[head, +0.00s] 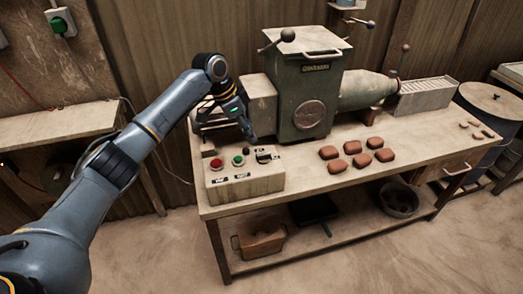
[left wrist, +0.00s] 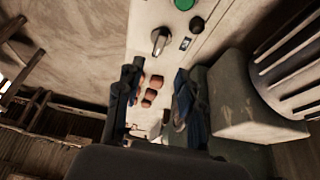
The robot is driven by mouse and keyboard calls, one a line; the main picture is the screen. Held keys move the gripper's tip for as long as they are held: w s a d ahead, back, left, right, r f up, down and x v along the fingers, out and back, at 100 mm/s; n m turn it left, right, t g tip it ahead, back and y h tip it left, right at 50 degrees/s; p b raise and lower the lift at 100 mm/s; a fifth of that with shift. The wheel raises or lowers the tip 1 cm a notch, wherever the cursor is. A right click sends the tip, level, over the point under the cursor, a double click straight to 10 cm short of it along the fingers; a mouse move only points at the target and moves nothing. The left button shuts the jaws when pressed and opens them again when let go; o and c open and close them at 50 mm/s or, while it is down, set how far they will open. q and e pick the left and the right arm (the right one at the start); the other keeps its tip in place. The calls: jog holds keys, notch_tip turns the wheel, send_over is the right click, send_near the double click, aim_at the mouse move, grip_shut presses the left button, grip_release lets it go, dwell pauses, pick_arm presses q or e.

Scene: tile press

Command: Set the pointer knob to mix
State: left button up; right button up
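The pale control box (head: 245,185) stands at the left front of the bench. It carries a red button (head: 216,164), a green button (head: 238,160), a small dark button and the pointer knob (head: 264,156) at its right. In the left wrist view the pointer knob (left wrist: 160,40) is a grey metal lever-shaped knob, with a dark label beside it too small to read. My left gripper (head: 249,134) hangs just above and behind the box. In the left wrist view its fingers (left wrist: 155,105) are apart with nothing gripped, clear of the knob. My right gripper is out of view.
The green press (head: 312,90) with its ball-ended levers stands close behind and right of the box. Several reddish tiles (head: 339,166) lie on the bench (head: 330,197) to the right. A barrel (head: 490,105) stands at the far right. The bench front is clear.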

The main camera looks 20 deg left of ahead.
aim_at(263, 154)
pick_arm(q)
jog(key=x, duration=1)
jog(key=shift+w+d+f+p, duration=0.1)
jog(key=shift+d+p, duration=0.05)
jog(key=shift+p, duration=0.15)
grip_shut()
